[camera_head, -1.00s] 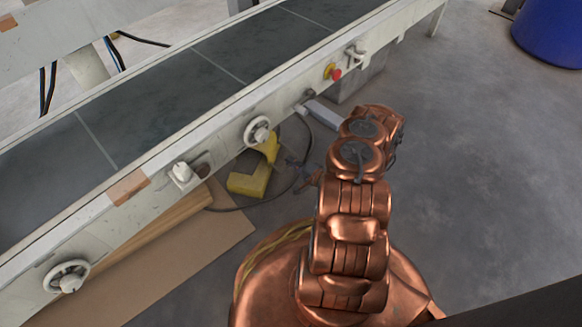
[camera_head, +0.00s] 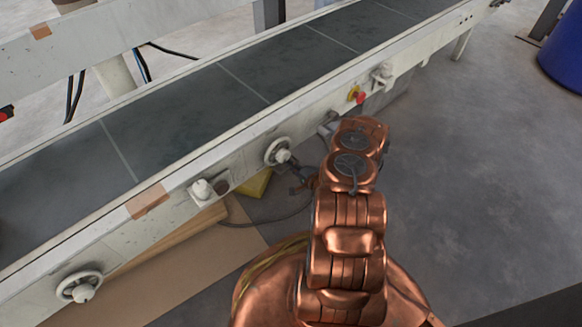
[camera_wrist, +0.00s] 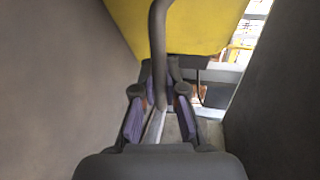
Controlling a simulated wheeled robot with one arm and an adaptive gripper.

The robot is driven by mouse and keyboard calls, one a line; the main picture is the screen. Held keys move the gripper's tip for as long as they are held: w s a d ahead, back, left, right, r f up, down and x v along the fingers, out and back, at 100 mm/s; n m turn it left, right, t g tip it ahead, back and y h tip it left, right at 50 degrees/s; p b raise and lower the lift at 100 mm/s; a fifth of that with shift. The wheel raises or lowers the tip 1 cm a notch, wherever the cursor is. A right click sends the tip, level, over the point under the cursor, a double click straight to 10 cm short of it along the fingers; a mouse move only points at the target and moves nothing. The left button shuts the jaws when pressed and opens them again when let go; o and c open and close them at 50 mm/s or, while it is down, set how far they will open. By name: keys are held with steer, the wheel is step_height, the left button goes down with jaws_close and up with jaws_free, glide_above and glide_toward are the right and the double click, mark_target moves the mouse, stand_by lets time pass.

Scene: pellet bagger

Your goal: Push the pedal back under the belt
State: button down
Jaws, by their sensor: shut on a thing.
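The yellow pedal (camera_head: 257,184) is on the floor by the conveyor's near side, its upper part hidden behind the side rail. In the wrist view the yellow pedal (camera_wrist: 180,25) fills the top, just beyond my fingertips; I cannot tell whether they touch it. My gripper (camera_head: 303,176) is low beside the rail, right of the pedal and partly hidden by my arm. In the wrist view my gripper (camera_wrist: 162,98) has its purple-padded fingers close together, with a dark cable (camera_wrist: 157,45) running between them. It appears shut on this cable. The belt (camera_head: 190,110) runs above the pedal.
The side rail (camera_head: 335,105) carries handwheels (camera_head: 278,152) and a red stop button (camera_head: 360,97) close to my arm. Cardboard (camera_head: 180,262) lies on the floor at lower left. A blue drum (camera_head: 565,55) stands far right. Open floor lies right of my arm.

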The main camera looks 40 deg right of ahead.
steer(key=c, duration=1.2)
jaws_free()
steer(key=shift+w, duration=0.1)
steer(key=v, duration=1.2)
